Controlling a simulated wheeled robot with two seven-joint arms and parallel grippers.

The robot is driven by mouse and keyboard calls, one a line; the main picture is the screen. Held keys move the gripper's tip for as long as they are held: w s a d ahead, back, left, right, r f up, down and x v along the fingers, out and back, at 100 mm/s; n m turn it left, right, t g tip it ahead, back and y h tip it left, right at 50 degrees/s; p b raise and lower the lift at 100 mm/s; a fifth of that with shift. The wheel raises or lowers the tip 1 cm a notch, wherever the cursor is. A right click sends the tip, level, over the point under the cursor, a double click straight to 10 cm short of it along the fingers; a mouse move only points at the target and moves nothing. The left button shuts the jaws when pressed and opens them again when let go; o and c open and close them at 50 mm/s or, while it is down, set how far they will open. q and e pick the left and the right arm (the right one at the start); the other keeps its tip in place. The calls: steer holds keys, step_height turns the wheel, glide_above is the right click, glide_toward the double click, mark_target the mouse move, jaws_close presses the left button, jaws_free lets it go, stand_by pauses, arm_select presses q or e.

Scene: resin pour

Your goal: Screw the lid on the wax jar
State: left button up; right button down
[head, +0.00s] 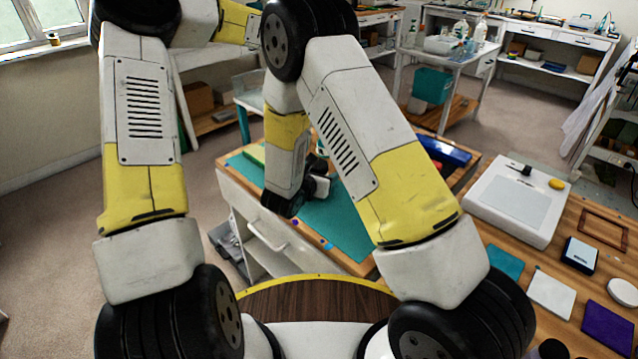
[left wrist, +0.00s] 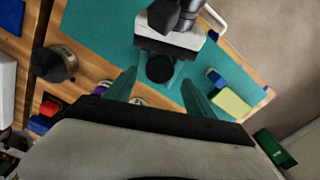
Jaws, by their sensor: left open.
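My left gripper (left wrist: 160,77) is open in the left wrist view, its two teal fingers pointing at the teal mat. A dark round thing (left wrist: 160,68) shows between the fingertips; it may be the jar's lid or top, and I cannot tell which. Just behind it is my right gripper (left wrist: 170,42), with a white body and black band. Its fingers are mostly hidden, so its grip is unclear. In the head view my arms cover most of the work spot over the mat (head: 345,225). I cannot make out the wax jar and its lid as separate things.
A dark metal pot (left wrist: 55,63) stands left of the mat in the left wrist view. A blue and pale-yellow block (left wrist: 230,103) lies right of the fingers. In the head view, a white light-box-like panel (head: 515,200) and a purple pad (head: 608,326) lie on the right-hand table.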

mark_target(319, 164)
arm_select(q)
steer(key=shift+f, duration=2.35)
jaws_close()
steer(key=m, duration=0.5)
steer(key=shift+o, duration=0.9)
jaws_free()
